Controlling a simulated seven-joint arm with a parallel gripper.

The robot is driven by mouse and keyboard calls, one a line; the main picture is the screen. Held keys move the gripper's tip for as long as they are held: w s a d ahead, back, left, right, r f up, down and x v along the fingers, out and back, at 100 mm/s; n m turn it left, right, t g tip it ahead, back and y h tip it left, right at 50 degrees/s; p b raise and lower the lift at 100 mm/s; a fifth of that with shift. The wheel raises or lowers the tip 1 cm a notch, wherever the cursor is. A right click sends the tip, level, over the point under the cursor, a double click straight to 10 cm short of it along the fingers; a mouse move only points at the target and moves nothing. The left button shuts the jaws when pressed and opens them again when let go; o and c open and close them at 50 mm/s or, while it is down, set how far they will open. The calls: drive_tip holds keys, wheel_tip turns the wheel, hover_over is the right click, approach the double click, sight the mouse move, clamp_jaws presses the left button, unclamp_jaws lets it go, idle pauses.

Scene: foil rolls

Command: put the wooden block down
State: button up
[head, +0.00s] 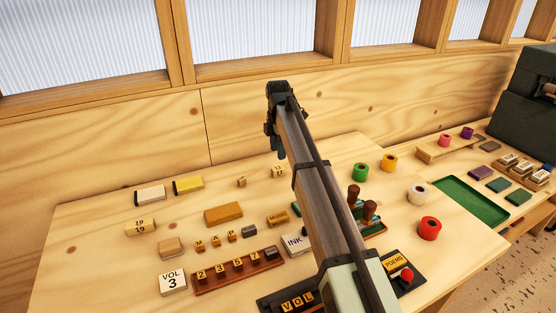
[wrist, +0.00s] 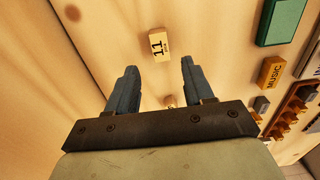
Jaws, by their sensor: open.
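My gripper (head: 279,153) is raised over the back of the table, its fingers pointing down. In the wrist view my gripper (wrist: 159,68) is open, with nothing held between its fingers. A pale wooden block (head: 278,171) marked 11 lies on the table just below the fingertips in the head view. In the wrist view this wooden block (wrist: 160,46) shows apart from the fingers, just past the tips.
A plain brown block (head: 223,214), lettered blocks, and a numbered rack (head: 238,270) lie left of my arm. Coloured rolls, including a green one (head: 360,172), and a green tray (head: 471,201) are on the right. A wooden wall (head: 240,120) stands close behind.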

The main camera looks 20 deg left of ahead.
drive_tip(key=shift+r, duration=2.4)
